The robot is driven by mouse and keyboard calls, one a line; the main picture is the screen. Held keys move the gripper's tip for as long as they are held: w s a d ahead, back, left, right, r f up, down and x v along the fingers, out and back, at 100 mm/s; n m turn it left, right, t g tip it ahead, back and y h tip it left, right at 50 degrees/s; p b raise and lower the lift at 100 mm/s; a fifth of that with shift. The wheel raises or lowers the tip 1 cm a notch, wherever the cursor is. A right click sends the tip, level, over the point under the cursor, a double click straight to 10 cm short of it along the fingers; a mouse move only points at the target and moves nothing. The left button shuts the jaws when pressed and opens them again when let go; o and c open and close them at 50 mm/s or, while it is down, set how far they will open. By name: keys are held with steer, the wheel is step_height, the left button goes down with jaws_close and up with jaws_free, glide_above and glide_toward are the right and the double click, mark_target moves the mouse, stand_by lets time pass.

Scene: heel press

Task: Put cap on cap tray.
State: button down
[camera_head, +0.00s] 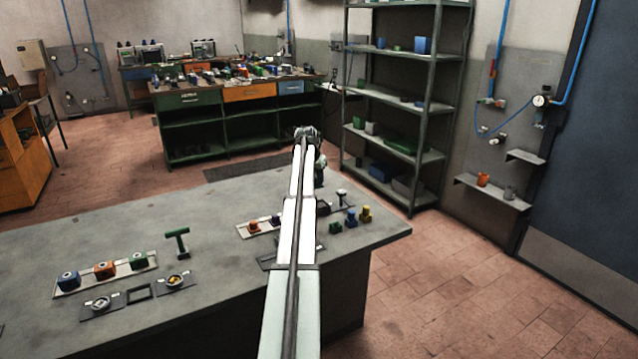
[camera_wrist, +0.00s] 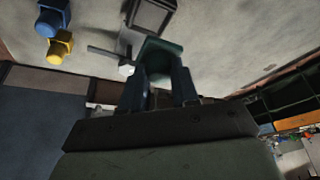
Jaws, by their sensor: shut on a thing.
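My gripper (camera_wrist: 160,88) is shut on a dark green block-like thing, probably the cap (camera_wrist: 155,52), which shows between its two fingers in the wrist view. I cannot tell whether the held thing touches the table.
A T-handled tool (camera_wrist: 126,67) stands close left of my gripper. Blue (camera_wrist: 52,18) and yellow (camera_wrist: 60,46) blocks stand farther left, with a green block (camera_head: 335,227) near them. A strip of coloured blocks (camera_head: 105,273) and a green T-handle (camera_head: 177,242) stand on the table's left.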

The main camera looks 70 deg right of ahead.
steer(key=shift+w+a+f, duration=0.95)
steer(key=shift+w+f, duration=0.1)
steer(key=shift+f, duration=0.75)
steer(key=shift+w+a+f, duration=1)
steer(key=shift+w+f, duration=0.05)
steer(key=shift+f, duration=0.8)
steer(key=shift+w+a+f, duration=0.95)
steer(key=shift+w+f, duration=0.1)
steer(key=shift+f, duration=0.75)
steer(key=shift+f, duration=0.3)
steer(key=c, duration=0.8)
jaws_free()
steer(key=v, duration=1.3)
steer(key=shift+r, duration=0.45)
steer(key=shift+a, duration=0.1)
